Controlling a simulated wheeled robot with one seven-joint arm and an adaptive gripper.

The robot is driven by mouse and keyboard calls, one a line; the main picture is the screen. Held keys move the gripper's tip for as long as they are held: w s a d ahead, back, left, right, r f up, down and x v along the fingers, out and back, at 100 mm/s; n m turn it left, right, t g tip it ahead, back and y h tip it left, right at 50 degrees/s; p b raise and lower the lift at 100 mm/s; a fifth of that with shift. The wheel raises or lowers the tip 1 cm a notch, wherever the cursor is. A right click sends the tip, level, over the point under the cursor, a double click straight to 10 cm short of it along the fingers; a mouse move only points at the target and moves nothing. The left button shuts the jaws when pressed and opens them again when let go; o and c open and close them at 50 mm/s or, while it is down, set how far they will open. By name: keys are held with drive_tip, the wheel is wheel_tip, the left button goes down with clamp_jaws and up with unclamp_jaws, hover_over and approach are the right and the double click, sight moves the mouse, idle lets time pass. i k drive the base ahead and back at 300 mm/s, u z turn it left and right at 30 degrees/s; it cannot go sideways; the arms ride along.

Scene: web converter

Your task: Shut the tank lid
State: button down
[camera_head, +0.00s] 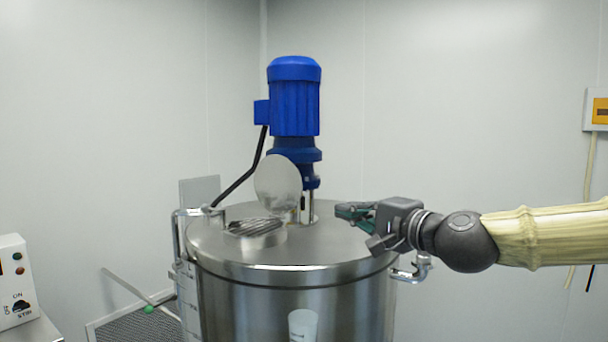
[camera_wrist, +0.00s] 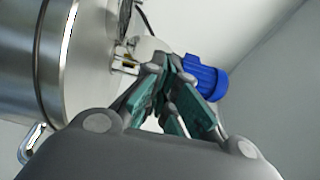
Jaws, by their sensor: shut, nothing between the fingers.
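The tank (camera_head: 290,300) is a steel cylinder with a flat top. Its round lid (camera_head: 277,185) stands raised, showing its face, behind a short round opening (camera_head: 256,236) with a grate in it. My gripper (camera_head: 345,212) is shut and empty, over the right part of the tank top, to the right of the lid and apart from it. In the wrist view the closed fingers (camera_wrist: 168,68) hide part of the pale lid (camera_wrist: 148,46) beyond them. The tank wall (camera_wrist: 18,60) fills the left side there.
A blue motor (camera_head: 295,95) stands on the tank top behind the lid, and it also shows in the wrist view (camera_wrist: 206,78). A bent pipe (camera_head: 178,235) is at the tank's left edge. A control box (camera_head: 14,283) stands at far left. The air above the tank's front is clear.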

sight(279, 184)
drive_tip(key=i, duration=0.95)
